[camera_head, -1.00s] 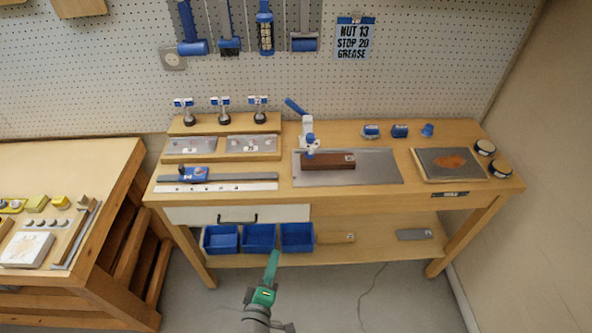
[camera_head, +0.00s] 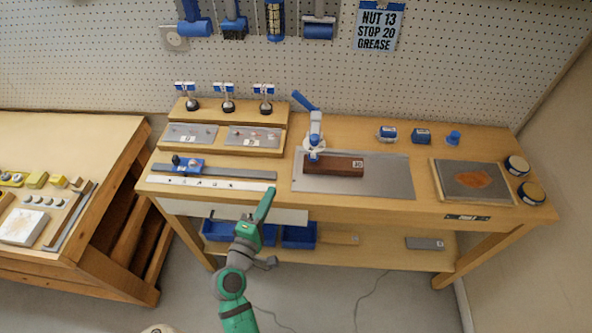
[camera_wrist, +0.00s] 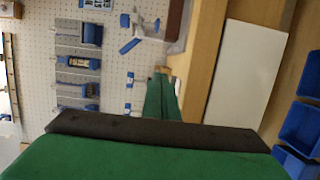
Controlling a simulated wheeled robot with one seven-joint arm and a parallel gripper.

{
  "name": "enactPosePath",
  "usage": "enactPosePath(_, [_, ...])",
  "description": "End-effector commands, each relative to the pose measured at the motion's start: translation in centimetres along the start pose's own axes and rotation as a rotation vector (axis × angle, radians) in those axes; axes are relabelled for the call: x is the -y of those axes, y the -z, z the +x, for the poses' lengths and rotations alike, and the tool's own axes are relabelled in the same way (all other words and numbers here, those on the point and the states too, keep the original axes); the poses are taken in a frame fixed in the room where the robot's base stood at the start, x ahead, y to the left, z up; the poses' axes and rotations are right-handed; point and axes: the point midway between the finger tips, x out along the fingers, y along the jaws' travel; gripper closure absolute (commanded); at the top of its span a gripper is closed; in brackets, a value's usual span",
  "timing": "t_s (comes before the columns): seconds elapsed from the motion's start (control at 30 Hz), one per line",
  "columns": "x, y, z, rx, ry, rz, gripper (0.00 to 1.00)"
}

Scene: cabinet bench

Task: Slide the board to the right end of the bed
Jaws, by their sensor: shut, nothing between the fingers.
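The board (camera_head: 333,165) is a dark brown block with a small white label, lying on the grey metal bed (camera_head: 385,180), left of the bed's middle. A white clamp with a blue lever (camera_head: 315,128) stands at the board's left part, its blue tip at the board; I cannot tell whether it presses. My gripper (camera_head: 266,202) is shut and empty at the bench's front edge, left of and in front of the bed, apart from the board. In the wrist view my green fingers (camera_wrist: 163,92) lie together; part of the board (camera_wrist: 174,20) shows at the top.
A slide rail with a blue stop (camera_head: 189,164) and a white strip lie left of the bed. Blue caps (camera_head: 420,135) stand behind the bed. A framed plate with an orange patch (camera_head: 478,180) is at the right. The bed's right part is bare. Blue bins (camera_head: 299,235) sit below.

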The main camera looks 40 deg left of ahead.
Motion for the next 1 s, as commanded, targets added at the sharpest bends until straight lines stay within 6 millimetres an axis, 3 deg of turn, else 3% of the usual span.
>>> enactPosePath(0.17, [-0.1, -0.5, 2.0, 0.009, -0.002, 0.001, 1.0])
enactPosePath(0.6, [-0.1, -0.6, 10.1, 0.01, -0.002, 0.002, 1.0])
enactPosePath(0.8, [0.0, -3.1, 10.6, 0.008, 0.0, 0.001, 1.0])
enactPosePath(1.0, [0.0, -4.2, 10.9, 0.007, 0.001, 0.001, 1.0])
